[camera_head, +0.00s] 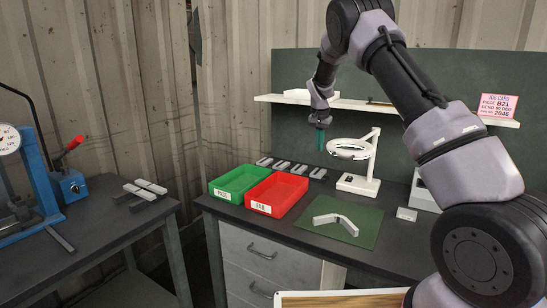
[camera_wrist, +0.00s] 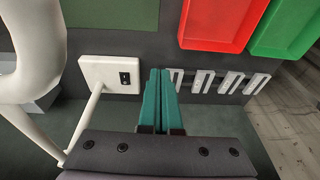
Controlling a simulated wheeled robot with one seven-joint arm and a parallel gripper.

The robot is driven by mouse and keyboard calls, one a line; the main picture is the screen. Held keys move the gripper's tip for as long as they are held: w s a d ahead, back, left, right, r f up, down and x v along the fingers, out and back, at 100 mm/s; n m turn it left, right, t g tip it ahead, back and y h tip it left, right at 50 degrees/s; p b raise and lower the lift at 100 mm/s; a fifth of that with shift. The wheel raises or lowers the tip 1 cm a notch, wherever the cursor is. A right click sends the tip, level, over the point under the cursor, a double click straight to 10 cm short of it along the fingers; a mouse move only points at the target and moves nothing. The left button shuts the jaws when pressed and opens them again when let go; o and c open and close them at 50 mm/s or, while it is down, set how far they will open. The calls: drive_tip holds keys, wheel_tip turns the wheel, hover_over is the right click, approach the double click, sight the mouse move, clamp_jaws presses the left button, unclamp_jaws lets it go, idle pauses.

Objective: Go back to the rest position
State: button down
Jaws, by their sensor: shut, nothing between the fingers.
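My gripper (camera_head: 320,141) hangs above the back of the workbench in the head view, fingers pointing down, near the ring lamp. In the wrist view its two teal fingers (camera_wrist: 159,78) are shut together with nothing between them. Beneath them lie the dark bench top and the white lamp base (camera_wrist: 110,73). The rest position itself is not marked in either view.
The ring lamp (camera_head: 351,149) stands close right of my gripper. A green tray (camera_head: 238,181) and a red tray (camera_head: 278,193) stand at the bench's left. Several metal pieces (camera_head: 281,166) lie behind them. A shelf (camera_head: 262,98) runs along the back panel. A side table (camera_head: 100,236) stands left.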

drive_tip(key=shift+t+y, duration=0.5)
drive_tip(key=shift+y, duration=0.3)
drive_tip(key=s+d+r, duration=0.1)
drive_tip(key=s+r, duration=0.1)
drive_tip(key=r, duration=0.2)
drive_tip(key=s+d+r, duration=0.1)
drive_tip(key=s+r, duration=0.2)
drive_tip(key=r, duration=0.1)
drive_tip(key=s+d+r, duration=0.2)
drive_tip(key=s+r, duration=0.1)
drive_tip(key=r, duration=0.2)
drive_tip(key=shift+s, duration=0.15)
drive_tip(key=s+d+r+t+y, duration=0.1)
drive_tip(key=s+r, duration=0.3)
drive_tip(key=s, duration=0.4)
drive_tip(key=s+d+r+n+t, duration=0.1)
drive_tip(key=s+r, duration=0.4)
drive_tip(key=s, duration=0.4)
drive_tip(key=s+d+r+y, duration=0.1)
drive_tip(key=s+r, duration=0.3)
drive_tip(key=s, duration=0.4)
drive_tip(key=s+f+n+t, duration=0.1)
drive_tip(key=s+f, duration=0.1)
drive_tip(key=s, duration=1.1)
drive_tip(key=shift+a+f+t+h, duration=0.2)
drive_tip(key=shift+f+t+h, duration=0.1)
drive_tip(key=shift+t, duration=0.1)
